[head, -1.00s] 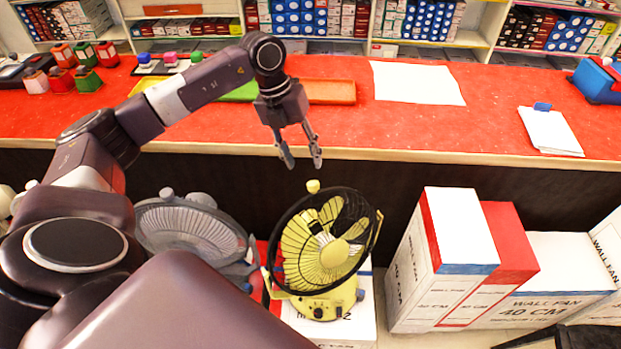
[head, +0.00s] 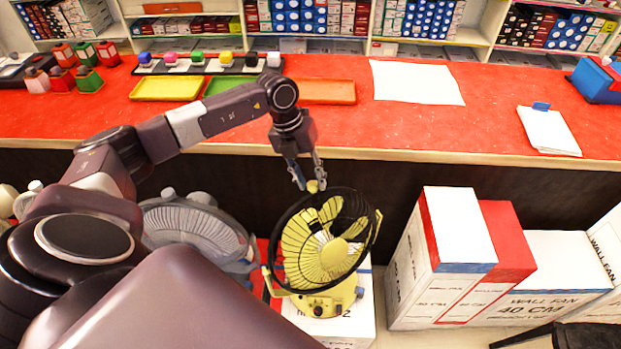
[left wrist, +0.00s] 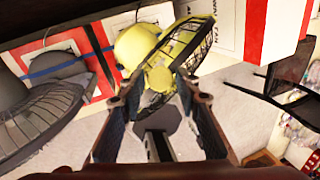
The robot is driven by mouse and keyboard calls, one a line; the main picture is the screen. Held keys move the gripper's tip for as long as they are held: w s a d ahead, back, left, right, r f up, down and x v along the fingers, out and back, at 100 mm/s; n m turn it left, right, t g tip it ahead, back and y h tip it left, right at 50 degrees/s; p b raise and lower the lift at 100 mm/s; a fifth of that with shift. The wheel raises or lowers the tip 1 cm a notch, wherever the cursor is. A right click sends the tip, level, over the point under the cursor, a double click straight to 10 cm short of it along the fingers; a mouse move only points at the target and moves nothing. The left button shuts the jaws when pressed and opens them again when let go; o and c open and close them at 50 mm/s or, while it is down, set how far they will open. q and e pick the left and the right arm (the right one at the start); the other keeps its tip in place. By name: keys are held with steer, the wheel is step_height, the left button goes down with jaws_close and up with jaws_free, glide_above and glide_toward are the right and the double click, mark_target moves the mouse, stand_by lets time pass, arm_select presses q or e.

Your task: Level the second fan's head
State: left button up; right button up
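The yellow fan (head: 322,245), with a dark wire cage, stands on a white box. Its head is tilted, with its face turned upward. A yellow knob (head: 312,187) sticks up at the top of the head. My left gripper (head: 309,184) is at this knob with its fingers apart, one on each side; I cannot tell whether they touch it. In the left wrist view, the open fingers (left wrist: 158,92) show in front of the yellow fan (left wrist: 165,60). A grey fan (head: 195,225) stands to the left, partly hidden by my arm. My right gripper is not in view.
The red counter (head: 470,120) runs behind the fans, with trays and small coloured items on it. White and red wall-fan boxes (head: 440,265) stand to the right of the yellow fan. A dark stool or chair (head: 575,338) is at the lower right.

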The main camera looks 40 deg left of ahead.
arm_select(q)
jaws_close()
